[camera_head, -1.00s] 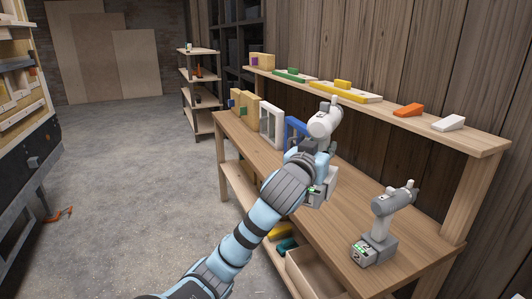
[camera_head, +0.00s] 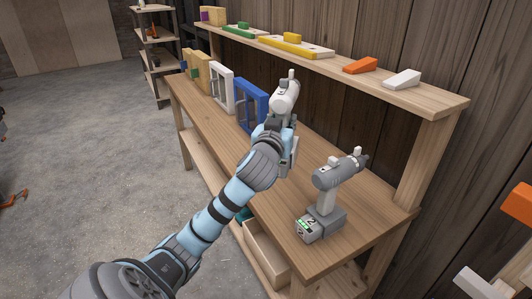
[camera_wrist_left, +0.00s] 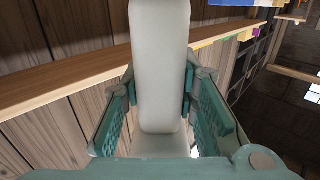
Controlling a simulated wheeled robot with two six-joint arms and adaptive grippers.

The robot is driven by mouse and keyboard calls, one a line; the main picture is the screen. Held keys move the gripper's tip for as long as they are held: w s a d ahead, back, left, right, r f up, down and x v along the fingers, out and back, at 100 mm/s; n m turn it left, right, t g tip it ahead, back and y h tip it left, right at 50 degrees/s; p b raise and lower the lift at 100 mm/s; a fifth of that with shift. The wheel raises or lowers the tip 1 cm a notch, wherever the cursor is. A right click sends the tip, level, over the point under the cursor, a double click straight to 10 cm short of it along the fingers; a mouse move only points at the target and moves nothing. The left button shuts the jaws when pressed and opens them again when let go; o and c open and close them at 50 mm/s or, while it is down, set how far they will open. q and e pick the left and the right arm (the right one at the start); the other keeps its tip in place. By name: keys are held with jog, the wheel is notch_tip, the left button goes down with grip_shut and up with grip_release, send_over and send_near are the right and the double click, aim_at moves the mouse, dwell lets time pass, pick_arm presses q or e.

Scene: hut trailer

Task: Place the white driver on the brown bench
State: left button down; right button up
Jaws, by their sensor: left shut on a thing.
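The white driver (camera_head: 285,97) is upright in my left gripper (camera_head: 277,127), over the brown bench (camera_head: 275,200) in the head view. The gripper is shut on its handle. The left wrist view shows the pale handle (camera_wrist_left: 158,70) between the two green finger pads (camera_wrist_left: 160,100). The driver's lower end is mostly hidden behind my wrist, so I cannot tell whether it touches the bench top. My right gripper is in neither view.
A grey driver (camera_head: 327,190) stands on the bench's near end. A blue frame (camera_head: 250,103) and a white frame (camera_head: 221,88) stand toward the far end. A raised shelf (camera_head: 420,95) with coloured blocks runs along the back. Bench top around the grey driver is clear.

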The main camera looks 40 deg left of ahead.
pick_arm(q)
jog(key=f, duration=0.2)
jog(key=f+b, duration=0.1)
jog(key=f, duration=0.1)
jog(key=s+f, duration=0.1)
jog(key=f, duration=0.1)
jog(key=shift+a+f, duration=0.1)
jog(key=shift+f, duration=0.05)
notch_tip(320, 180, down, 8)
jog(key=b, duration=0.2)
jog(key=shift+w, duration=0.2)
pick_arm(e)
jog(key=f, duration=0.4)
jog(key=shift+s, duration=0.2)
pick_arm(q)
jog(key=shift+f, duration=0.1)
jog(key=c, duration=1.6)
grip_release()
jog(key=shift+f, duration=0.1)
jog(key=o, duration=0.3)
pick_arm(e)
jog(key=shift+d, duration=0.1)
